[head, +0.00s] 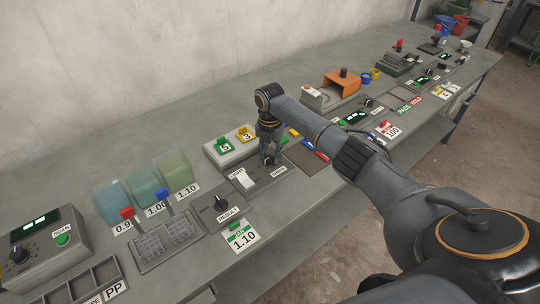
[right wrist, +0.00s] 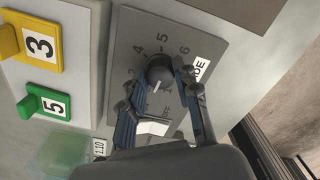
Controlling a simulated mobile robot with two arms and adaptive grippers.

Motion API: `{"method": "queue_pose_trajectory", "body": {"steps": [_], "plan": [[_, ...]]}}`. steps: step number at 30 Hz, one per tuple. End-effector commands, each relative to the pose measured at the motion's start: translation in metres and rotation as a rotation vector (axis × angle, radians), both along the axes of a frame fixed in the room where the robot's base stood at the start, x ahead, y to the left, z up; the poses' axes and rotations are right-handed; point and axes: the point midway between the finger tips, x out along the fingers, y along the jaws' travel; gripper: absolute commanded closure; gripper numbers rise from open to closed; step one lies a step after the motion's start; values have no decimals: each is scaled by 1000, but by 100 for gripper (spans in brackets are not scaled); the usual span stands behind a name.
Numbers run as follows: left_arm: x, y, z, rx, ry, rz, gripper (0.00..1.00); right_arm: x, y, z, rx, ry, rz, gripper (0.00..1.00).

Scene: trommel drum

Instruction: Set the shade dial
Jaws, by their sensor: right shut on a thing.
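The shade dial (right wrist: 159,70) is a round dark knob on a grey plate (right wrist: 215,52) marked with the numbers 4, 5 and 6. A label (right wrist: 202,71), partly hidden by a finger, sits beside the knob. My right gripper (right wrist: 160,75) is shut on the knob, one finger on each side. A light mark shows on the knob, on the side toward the gripper's palm. In the head view my right gripper (head: 270,158) comes down on the plate from above and hides the knob. My left gripper is not in view.
A white light switch (head: 243,180) is just left of the dial. Green and yellow number tags, 5 (head: 225,146) and 3 (head: 246,134), stand behind it. A dark mat (head: 309,160) with coloured items lies to the right.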

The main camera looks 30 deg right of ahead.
Motion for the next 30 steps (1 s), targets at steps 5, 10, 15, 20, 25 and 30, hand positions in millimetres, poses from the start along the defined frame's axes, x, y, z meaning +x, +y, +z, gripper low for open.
{"method": "queue_pose_trajectory", "body": {"steps": [5, 10, 15, 20, 25, 30], "plan": [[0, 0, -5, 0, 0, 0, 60, -1, 1, -2, 1, 3, 169, 100], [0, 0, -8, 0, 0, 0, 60, 0, 1, -2, 0, 3, 326, 100], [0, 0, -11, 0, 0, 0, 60, 0, 1, -2, 1, 3, 464, 100], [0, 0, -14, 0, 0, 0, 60, 0, 1, -2, 1, 3, 567, 100], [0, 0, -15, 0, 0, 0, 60, 0, 2, -2, 2, 4, 642, 100], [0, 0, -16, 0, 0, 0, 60, -1, 2, -2, 2, 4, 684, 100]]}}
